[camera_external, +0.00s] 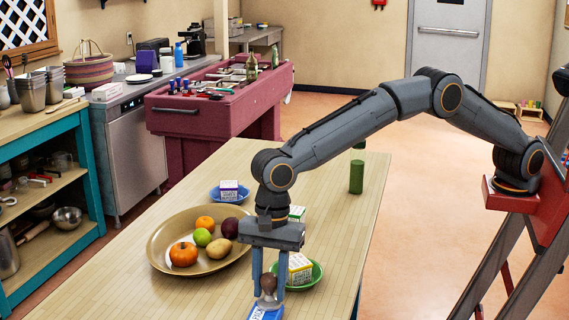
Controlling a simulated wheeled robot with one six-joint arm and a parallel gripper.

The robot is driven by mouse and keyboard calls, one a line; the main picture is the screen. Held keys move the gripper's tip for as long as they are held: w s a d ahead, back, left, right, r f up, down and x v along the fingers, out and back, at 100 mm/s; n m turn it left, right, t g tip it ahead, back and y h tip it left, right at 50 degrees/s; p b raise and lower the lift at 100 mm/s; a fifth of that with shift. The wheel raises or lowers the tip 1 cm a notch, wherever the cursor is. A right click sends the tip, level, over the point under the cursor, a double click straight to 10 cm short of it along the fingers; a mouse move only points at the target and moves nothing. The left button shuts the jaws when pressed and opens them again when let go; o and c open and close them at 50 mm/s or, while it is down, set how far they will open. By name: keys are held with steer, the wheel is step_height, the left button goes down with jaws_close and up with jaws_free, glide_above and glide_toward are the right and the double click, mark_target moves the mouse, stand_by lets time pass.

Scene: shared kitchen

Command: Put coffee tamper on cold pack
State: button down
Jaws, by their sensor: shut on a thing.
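My gripper (268,290) points down over the front part of the wooden table. It is shut on the coffee tamper (268,283), whose brown rounded handle shows between the fingers. The tamper looks upright. Directly below it is the cold pack (264,314), blue with a white label, partly cut off by the bottom edge of the picture. The fingers and tamper hide some of the pack. I cannot tell whether the tamper's base touches the pack.
A green bowl (316,275) with a small carton (299,265) stands close right of my gripper. A wide tan bowl (160,262) of fruit is to the left. A blue bowl (215,196) and a green bottle (356,175) stand farther back. The table's left front (110,300) is clear.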

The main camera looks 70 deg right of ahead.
steer(key=c, duration=1.3)
jaws_free()
step_height(320, 180, up, 12)
steer(key=d+b, duration=0.1)
steer(key=b, duration=0.2)
steer(key=shift+d, duration=0.35)
steer(key=shift+r, duration=0.1)
